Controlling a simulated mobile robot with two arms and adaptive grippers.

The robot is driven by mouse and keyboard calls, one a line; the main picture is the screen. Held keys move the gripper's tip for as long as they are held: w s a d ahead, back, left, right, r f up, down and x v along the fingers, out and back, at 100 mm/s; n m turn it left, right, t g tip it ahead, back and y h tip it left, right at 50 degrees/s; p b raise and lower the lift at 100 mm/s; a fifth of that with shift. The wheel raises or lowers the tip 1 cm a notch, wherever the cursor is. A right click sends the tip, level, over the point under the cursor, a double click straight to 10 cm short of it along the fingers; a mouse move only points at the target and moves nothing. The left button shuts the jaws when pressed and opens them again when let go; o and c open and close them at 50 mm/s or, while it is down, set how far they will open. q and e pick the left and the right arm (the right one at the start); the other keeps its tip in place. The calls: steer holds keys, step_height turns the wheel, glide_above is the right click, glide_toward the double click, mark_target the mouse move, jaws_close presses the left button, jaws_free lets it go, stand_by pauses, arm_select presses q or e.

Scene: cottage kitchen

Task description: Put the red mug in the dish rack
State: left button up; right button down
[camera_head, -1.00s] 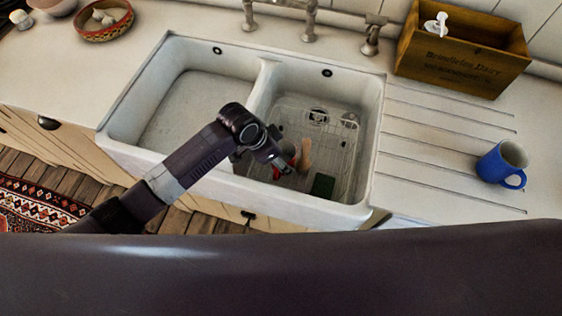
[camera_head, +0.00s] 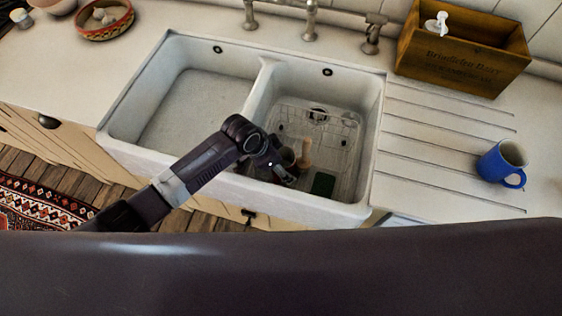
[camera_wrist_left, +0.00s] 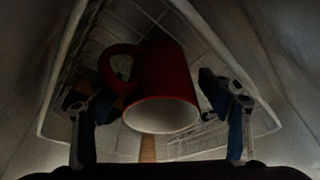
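The red mug (camera_wrist_left: 165,80) is in the left wrist view, tilted with its pale opening towards the camera and its handle on the left. My left gripper (camera_wrist_left: 160,108) is open, with one finger on each side of the mug; I see no clear grip on it. The white wire dish rack (camera_wrist_left: 85,42) lies around and behind the mug; whether the mug rests on it is unclear. In the head view the rack (camera_head: 340,130) sits in the right sink basin. My left gripper (camera_head: 288,180) reaches into that basin and mostly hides the mug. My right gripper is out of view.
A wooden-handled item (camera_head: 305,152) and a dark green block (camera_head: 322,184) are beside the gripper in the basin. The basin walls (camera_head: 367,150) surround it. A blue mug (camera_head: 500,162) stands on the drainboard, and a wooden box (camera_head: 462,55) stands behind.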

arm_select(q)
steer(key=shift+r, duration=0.25)
steer(key=v, duration=1.2)
steer(key=shift+f, duration=0.1)
